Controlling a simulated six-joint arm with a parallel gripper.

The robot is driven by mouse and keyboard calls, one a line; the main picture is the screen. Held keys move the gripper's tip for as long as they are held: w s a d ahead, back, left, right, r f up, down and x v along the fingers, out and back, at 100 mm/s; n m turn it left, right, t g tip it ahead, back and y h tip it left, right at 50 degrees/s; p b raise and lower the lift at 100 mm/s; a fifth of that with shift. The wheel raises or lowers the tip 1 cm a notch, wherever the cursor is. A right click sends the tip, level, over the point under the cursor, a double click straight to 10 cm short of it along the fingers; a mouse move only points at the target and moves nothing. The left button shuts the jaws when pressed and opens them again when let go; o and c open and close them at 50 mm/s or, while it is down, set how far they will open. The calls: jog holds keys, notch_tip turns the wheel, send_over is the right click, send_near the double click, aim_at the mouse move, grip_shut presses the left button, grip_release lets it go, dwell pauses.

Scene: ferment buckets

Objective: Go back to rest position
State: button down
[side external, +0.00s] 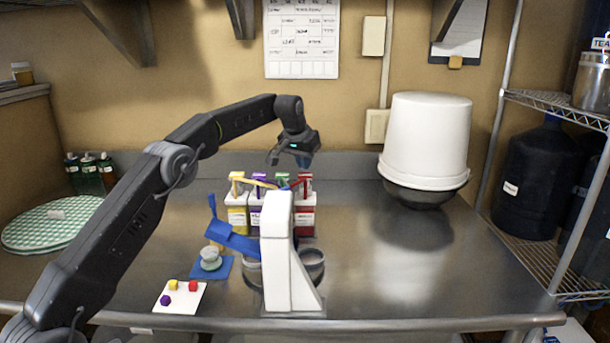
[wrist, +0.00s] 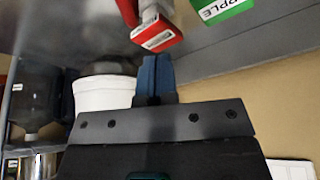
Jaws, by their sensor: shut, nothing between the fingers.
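My gripper (side external: 303,161) hangs in the air above the row of colored containers, fingers pointing down, with nothing held. In the wrist view its blue fingers (wrist: 154,76) lie together, shut. The containers below are yellow (side external: 237,212), purple (side external: 258,208), green (side external: 281,184) and red (side external: 305,215), each with a handled tool on top. The wrist view shows a red labeled block (wrist: 158,38) just beyond the fingertips and a green "APPLE" label (wrist: 222,9). I cannot tell the exact gap between the fingers and the red tool.
A white upright stand (side external: 283,260) with a blue piece (side external: 236,241) is in front of the containers. The steel table is clear at right.

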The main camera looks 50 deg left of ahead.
dwell(0.6)
jog(key=shift+m+t+h, duration=0.3)
jog(key=shift+m+t, duration=0.1)
jog(key=shift+m, duration=0.4)
jog(key=s+d+r, duration=0.3)
jog(key=s+d, duration=0.1)
jog(key=s, duration=0.2)
jog(key=s+d+r, duration=0.4)
jog(key=s, duration=0.3)
jog(key=s+d+r, duration=0.4)
jog(key=s+d, duration=0.1)
jog(key=s, duration=0.2)
jog(key=shift+s, duration=0.15)
jog(key=s+d+f, duration=0.2)
jog(key=s+f, duration=0.1)
jog(key=s, duration=0.4)
jog(key=s+d+f+m, duration=0.1)
jog(key=s+d+f, duration=0.1)
jog(key=s, duration=0.6)
jog(key=s+d+f, duration=0.2)
jog(key=s+f, duration=0.3)
jog(key=s, duration=0.3)
jog(key=shift+s+h, duration=0.2)
jog(key=shift+h, duration=0.1)
